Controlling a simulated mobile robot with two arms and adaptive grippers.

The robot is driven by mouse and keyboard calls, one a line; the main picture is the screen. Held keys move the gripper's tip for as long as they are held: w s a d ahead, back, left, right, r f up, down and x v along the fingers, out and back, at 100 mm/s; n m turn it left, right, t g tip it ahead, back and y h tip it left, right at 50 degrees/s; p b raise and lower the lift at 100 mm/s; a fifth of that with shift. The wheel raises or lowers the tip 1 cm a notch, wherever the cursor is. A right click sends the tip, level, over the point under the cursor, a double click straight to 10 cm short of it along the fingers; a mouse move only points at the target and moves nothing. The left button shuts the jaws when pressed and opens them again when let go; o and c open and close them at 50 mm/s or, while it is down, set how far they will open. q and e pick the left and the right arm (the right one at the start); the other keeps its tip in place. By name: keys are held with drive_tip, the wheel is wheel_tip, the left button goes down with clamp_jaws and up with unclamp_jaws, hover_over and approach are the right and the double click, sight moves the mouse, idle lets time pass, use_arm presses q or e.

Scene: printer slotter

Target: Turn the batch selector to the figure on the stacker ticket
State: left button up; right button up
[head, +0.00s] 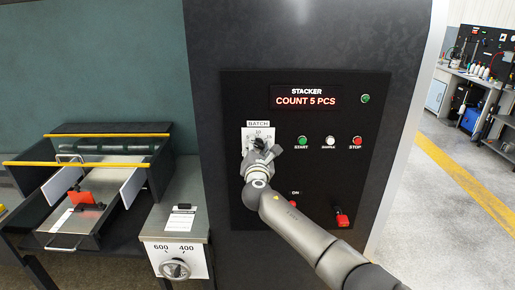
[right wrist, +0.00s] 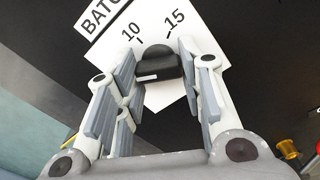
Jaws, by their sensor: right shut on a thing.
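The batch selector is a black knob on a white "BATCH" plate (head: 247,134), on the left of the black stacker panel. My right gripper (head: 262,153) is at the plate and hides most of the knob. In the right wrist view, the black knob (right wrist: 157,62) sits between the fingers, which are shut on it. The figures 10 and 15 show above it; the lower plate is hidden. The knob has a white mark, but I cannot tell its set figure. A white ticket (head: 180,221) with print too small to read lies on the metal housing. My left gripper is not in view.
The panel display (head: 306,97) reads "STACKER COUNT 5 PCS". Green start (head: 303,141), white (head: 329,141) and red stop (head: 356,141) buttons sit right of the selector. A red switch (head: 341,218) is lower right. A feeder tray (head: 62,245) and a 600/400 dial (head: 174,268) stand left.

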drive_tip(key=shift+f, duration=0.15)
drive_tip(key=o, duration=1)
drive_tip(key=shift+s, duration=0.1)
drive_tip(key=shift+s, duration=5.9)
